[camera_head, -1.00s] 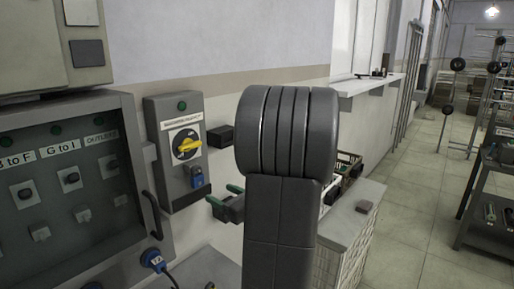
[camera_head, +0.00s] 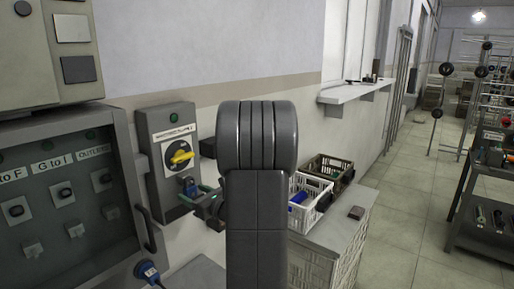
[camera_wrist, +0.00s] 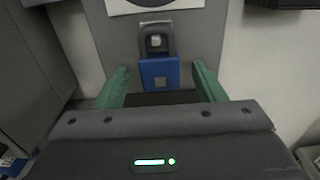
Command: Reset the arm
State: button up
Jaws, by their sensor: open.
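My gripper (camera_wrist: 158,88) is open in the wrist view, its two green fingers apart on either side of a blue padlock (camera_wrist: 160,73). The padlock hangs by its shackle on the grey switch box, and I cannot tell how far the fingers are from it. In the head view my dark arm stands in the middle, and the gripper (camera_head: 207,196) shows partly behind it at the left, close to the padlock (camera_head: 190,186). The grey switch box (camera_head: 150,125) has a yellow rotary knob (camera_head: 181,157) and a green lamp on top.
A grey panel cabinet (camera_head: 60,235) with a handle is at the left. A white crate (camera_head: 312,183) and a brown crate (camera_head: 338,163) stand on a counter (camera_head: 325,235) right of my arm. A wall shelf (camera_head: 345,92) is beyond. The floor at right is open before a rack.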

jog(key=shift+f, duration=0.2)
jog(key=b+v, duration=0.3)
jog(key=v, duration=1.1)
jog(key=p+x, duration=0.2)
jog(key=x, duration=1.2)
jog(key=shift+a+r+p, duration=0.1)
jog(key=shift+a+p, duration=0.05)
jog(key=shift+p, duration=0.25)
jog(key=shift+w+r+p, duration=0.1)
jog(key=shift+r+p, duration=0.45)
jog(key=shift+p, duration=0.1)
jog(key=v, duration=0.3)
jog(key=shift+s+d+f, duration=0.1)
jog(key=shift+s+d, duration=0.15)
